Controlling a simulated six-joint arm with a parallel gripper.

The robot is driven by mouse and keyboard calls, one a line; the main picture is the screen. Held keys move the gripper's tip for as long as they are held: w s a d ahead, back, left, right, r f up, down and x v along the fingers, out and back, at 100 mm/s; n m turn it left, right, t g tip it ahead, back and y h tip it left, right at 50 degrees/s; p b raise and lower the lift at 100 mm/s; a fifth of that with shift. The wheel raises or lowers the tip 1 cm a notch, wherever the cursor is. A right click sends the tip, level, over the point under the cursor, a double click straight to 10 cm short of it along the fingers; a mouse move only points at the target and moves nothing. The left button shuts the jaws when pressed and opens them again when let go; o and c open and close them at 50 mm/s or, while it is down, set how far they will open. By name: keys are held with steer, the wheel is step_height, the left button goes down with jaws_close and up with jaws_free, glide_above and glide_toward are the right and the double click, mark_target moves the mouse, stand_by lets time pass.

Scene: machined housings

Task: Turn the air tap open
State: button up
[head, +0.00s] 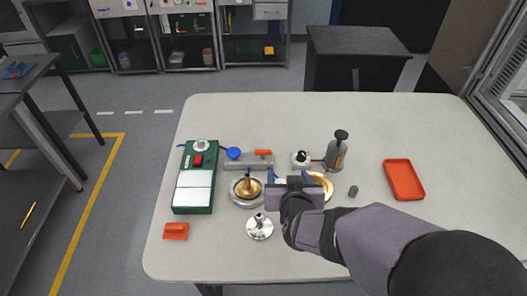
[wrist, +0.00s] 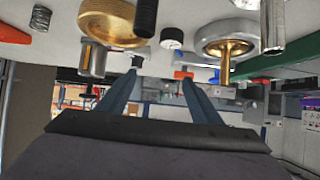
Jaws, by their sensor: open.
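An orange lever (head: 263,152) sits at the right end of a grey bar-shaped body near the middle of the table; I take it for the air tap's handle. A round blue part (head: 233,153) is at the bar's left end. My gripper (head: 290,176) is open and low over the table, to the front right of the lever and apart from it. In the wrist view, which looks upside down, its two blue fingers (wrist: 162,80) are spread with nothing between them. A small orange-red piece (wrist: 183,74) shows beyond the right finger, likely the lever.
A brass part in a steel ring (head: 247,188) is left of my gripper; a gold ring (head: 321,186) is close on its right. A silver flanged part (head: 259,227) is in front. A green box (head: 195,178), grey bottle (head: 336,150) and orange tray (head: 404,179) stand around.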

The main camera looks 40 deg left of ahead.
steer(key=t+y, duration=0.1)
glide_toward(263, 153)
steer(key=v, duration=0.4)
steer(key=shift+w+a, duration=0.1)
steer(key=shift+p+x, duration=1.65)
steer(key=shift+x, duration=4.3)
steer(key=shift+c, duration=0.6)
steer(key=c, duration=0.9)
